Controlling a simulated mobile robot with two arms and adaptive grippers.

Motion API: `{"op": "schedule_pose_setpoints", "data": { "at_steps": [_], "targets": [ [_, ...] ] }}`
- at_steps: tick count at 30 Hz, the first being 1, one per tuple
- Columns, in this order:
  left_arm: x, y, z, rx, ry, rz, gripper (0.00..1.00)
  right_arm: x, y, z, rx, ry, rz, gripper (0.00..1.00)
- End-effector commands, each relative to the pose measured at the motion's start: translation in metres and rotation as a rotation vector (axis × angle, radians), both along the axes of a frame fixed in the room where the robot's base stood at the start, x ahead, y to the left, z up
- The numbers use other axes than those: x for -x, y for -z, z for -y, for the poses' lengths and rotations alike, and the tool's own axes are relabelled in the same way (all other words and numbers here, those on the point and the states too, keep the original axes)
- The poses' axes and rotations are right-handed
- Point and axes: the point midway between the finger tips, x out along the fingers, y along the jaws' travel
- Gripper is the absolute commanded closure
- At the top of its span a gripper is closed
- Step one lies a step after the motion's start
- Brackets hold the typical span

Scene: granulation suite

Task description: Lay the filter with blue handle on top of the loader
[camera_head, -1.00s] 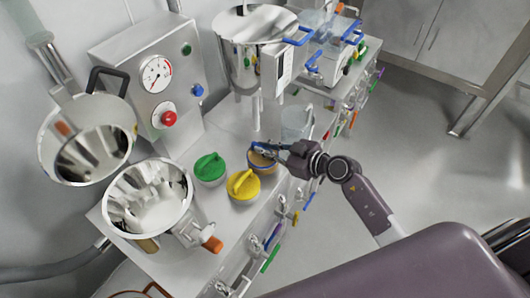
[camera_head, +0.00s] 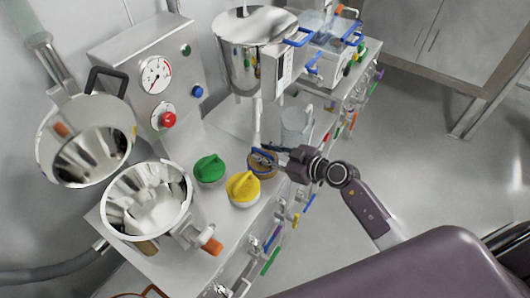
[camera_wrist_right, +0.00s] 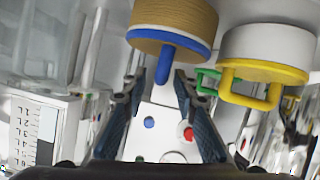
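The filter with blue handle (camera_head: 262,165) is a tan disc with a blue rim, standing at the counter's front edge beside the yellow-handled filter. In the right wrist view, its blue handle (camera_wrist_right: 164,64) is seen edge-on. My right gripper (camera_head: 264,154) is at this filter. Its two fingers (camera_wrist_right: 160,84) are apart, with the handle between their tips and a gap on each side. An open steel bowl (camera_head: 147,200) with a raised lid (camera_head: 85,145) stands at left; it may be the loader, but I cannot be sure. My left gripper is out of view.
A yellow-handled filter (camera_head: 243,188) and a green-handled filter (camera_head: 210,169) stand close by on the left. A clear beaker (camera_head: 296,124) is just behind my gripper. A steel pot (camera_head: 256,55) and a gauge box (camera_head: 150,80) stand behind. Bare counter lies between them.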

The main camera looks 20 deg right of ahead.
Motion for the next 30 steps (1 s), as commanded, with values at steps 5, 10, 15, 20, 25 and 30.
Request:
{"op": "schedule_pose_setpoints", "data": {
  "at_steps": [5,10,15,20,25,30],
  "targets": [
    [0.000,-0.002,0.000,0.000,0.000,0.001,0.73,0.015,-0.008,0.010,0.002,0.001,-0.001,0.73],
    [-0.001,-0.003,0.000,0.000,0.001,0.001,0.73,0.043,-0.021,0.028,0.003,0.000,-0.002,0.73],
    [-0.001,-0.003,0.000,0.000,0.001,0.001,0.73,0.069,-0.033,0.045,0.003,0.000,-0.002,0.73],
    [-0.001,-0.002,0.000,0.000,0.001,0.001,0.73,0.085,-0.041,0.056,0.001,0.001,0.000,0.73],
    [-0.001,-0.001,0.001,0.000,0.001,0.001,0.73,0.092,-0.046,0.061,0.002,-0.001,0.001,0.73],
    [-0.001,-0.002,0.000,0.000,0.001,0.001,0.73,0.093,-0.047,0.061,0.001,0.000,0.001,0.73]
  ]
}}
